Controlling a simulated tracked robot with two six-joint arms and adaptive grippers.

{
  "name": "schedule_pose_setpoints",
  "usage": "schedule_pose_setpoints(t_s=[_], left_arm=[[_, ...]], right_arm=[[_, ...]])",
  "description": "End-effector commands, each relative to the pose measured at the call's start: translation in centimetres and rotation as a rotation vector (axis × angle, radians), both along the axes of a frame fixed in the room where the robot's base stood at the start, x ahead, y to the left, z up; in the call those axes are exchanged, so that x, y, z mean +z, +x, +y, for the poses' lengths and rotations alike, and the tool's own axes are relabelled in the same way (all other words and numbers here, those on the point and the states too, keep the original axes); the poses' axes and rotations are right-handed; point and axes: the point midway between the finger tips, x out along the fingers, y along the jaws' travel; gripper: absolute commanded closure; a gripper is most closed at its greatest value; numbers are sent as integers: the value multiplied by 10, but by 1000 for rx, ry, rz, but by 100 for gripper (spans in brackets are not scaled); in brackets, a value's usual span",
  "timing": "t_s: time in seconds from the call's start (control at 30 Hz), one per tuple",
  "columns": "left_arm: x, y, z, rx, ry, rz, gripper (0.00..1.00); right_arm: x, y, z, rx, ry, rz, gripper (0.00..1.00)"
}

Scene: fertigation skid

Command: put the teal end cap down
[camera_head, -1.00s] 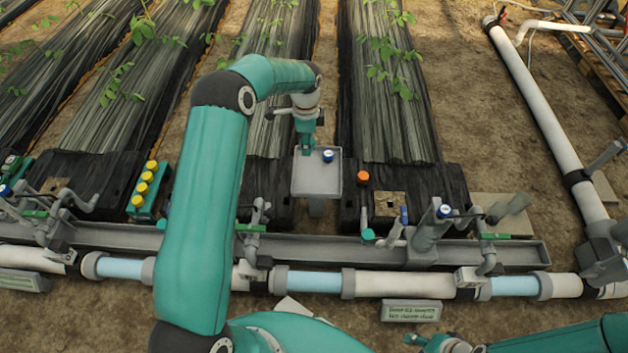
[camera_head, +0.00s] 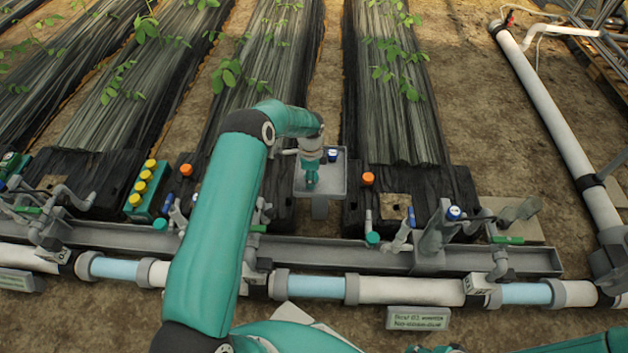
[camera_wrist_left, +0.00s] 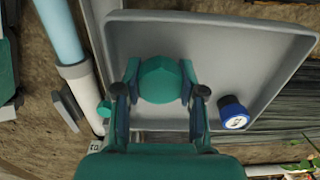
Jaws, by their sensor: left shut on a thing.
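The teal end cap (camera_wrist_left: 160,80) sits between the two fingers of my left gripper (camera_wrist_left: 160,92) in the left wrist view. The gripper is shut on it. In the head view my left gripper (camera_head: 311,178) hangs over the grey tray (camera_head: 334,188), and the cap cannot be told apart from it there. The tray (camera_wrist_left: 215,38) lies behind the cap in the wrist view; I cannot tell whether the cap touches its floor. My right gripper cannot be made out; only teal arm parts show at the lower right.
A blue cap (camera_head: 332,155) sits in the tray, right of the gripper; it also shows in the wrist view (camera_wrist_left: 233,112). An orange cap (camera_head: 368,178) stands right of the tray. A grey channel (camera_head: 330,250) with pipe fittings runs in front. The tray's near part looks bare.

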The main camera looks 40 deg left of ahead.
Motion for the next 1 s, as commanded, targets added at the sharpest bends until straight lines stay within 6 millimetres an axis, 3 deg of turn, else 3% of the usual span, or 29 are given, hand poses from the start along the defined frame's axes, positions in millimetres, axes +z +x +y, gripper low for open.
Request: schedule_pose_setpoints(t_s=[0.77,0.8,0.93,1.0], left_arm=[[-14,1,0,-1,1,-1,94],[-14,1,0,-1,1,-1,59],[-15,0,-1,-1,0,0,37],[-15,0,-1,-1,0,0,35]], right_arm=[[-13,0,0,0,0,0,60],[-13,0,0,0,0,0,60],[-13,0,0,0,0,0,60],[-13,0,0,0,0,0,60]])
